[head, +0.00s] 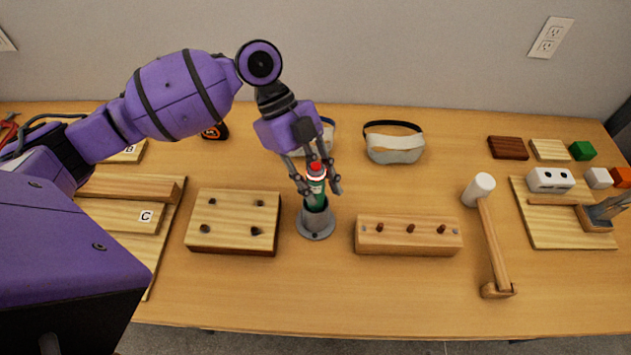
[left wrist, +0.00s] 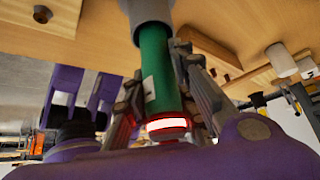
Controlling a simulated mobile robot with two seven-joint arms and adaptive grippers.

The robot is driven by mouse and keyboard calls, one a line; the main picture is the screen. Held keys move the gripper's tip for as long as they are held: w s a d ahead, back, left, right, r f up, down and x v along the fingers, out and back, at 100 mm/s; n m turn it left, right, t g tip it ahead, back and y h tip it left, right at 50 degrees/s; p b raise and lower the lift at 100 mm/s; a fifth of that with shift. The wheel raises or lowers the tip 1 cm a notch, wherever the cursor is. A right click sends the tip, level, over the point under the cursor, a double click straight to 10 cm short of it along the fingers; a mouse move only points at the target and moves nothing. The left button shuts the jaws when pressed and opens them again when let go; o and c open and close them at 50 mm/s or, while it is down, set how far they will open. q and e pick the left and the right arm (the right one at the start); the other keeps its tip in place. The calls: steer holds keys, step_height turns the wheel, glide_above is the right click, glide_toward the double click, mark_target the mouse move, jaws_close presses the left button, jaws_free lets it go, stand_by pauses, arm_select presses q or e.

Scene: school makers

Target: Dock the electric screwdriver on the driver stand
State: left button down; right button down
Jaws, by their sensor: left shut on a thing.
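The electric screwdriver (head: 317,188) is green with a red and white top end and stands about upright. Its lower end is inside the grey driver stand (head: 315,222), a cup on a round base on the table. My left gripper (head: 316,186) is above the stand and shut on the screwdriver's upper part. In the left wrist view the green body of the screwdriver (left wrist: 154,65) runs into the mouth of the stand (left wrist: 148,18), between my left fingers (left wrist: 160,100). How deep it sits inside is hidden. My right gripper is not in view.
A wooden block with holes (head: 235,222) stands left of the stand, and a block with pegs (head: 408,236) stands right. A mallet (head: 490,235) lies farther right. Safety goggles (head: 394,146) lie behind. The table front (head: 330,300) is clear.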

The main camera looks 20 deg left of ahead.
mark_target(308, 170)
arm_select(q)
steer(key=shift+f, duration=0.65)
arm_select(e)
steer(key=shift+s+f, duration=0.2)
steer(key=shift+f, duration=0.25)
arm_select(q)
steer(key=c, duration=1.7)
jaws_free()
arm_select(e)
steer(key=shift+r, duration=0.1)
